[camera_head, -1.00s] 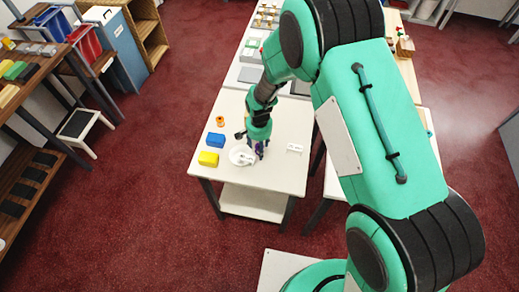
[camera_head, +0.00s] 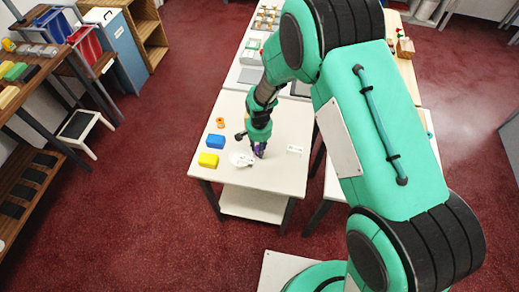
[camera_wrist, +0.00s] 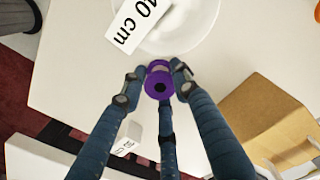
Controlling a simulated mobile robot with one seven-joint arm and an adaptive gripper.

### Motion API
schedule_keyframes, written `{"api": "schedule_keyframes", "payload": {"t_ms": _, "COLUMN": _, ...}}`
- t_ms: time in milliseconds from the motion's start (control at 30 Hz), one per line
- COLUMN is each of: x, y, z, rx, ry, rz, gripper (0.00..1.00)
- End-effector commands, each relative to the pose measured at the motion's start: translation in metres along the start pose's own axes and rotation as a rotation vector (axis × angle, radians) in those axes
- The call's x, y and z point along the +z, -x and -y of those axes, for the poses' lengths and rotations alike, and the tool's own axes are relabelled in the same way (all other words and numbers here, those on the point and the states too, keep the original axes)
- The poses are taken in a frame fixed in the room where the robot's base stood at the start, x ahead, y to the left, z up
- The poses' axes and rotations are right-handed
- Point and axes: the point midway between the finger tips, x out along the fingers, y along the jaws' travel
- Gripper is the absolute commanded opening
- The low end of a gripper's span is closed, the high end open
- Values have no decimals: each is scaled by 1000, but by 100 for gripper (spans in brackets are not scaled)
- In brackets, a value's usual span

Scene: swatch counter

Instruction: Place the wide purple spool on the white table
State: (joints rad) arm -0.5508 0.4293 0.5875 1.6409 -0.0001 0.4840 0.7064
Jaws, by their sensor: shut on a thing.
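The purple spool (camera_wrist: 158,82) is between the fingers of my gripper (camera_wrist: 158,85) in the wrist view, its round flange and dark centre hole facing the camera. My gripper is shut on it. In the head view my gripper (camera_head: 258,149) is low over the white table (camera_head: 275,175), and a bit of the purple spool (camera_head: 257,152) shows at the fingertips. The spool is beside the rim of a white dish (camera_wrist: 190,40). I cannot tell whether the spool touches the tabletop.
A "10 cm" card (camera_wrist: 138,20) overlaps the dish. Another card (camera_head: 294,149) is right of my gripper. A blue block (camera_head: 216,141), a yellow block (camera_head: 208,159) and an orange spool (camera_head: 220,122) are left. A brown box (camera_wrist: 265,120) is close by. The table's front right is clear.

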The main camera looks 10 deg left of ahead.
Motion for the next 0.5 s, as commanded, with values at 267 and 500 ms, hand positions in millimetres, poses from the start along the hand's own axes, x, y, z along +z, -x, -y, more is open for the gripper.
{"api": "schedule_keyframes", "payload": {"t_ms": 267, "x": 0, "y": 20, "z": 0, "rx": -1, "ry": 0, "rz": -2, "gripper": 9}}
{"api": "schedule_keyframes", "payload": {"t_ms": 500, "x": 15, "y": 37, "z": -13, "rx": 1, "ry": 0, "rz": 1, "gripper": 9}}
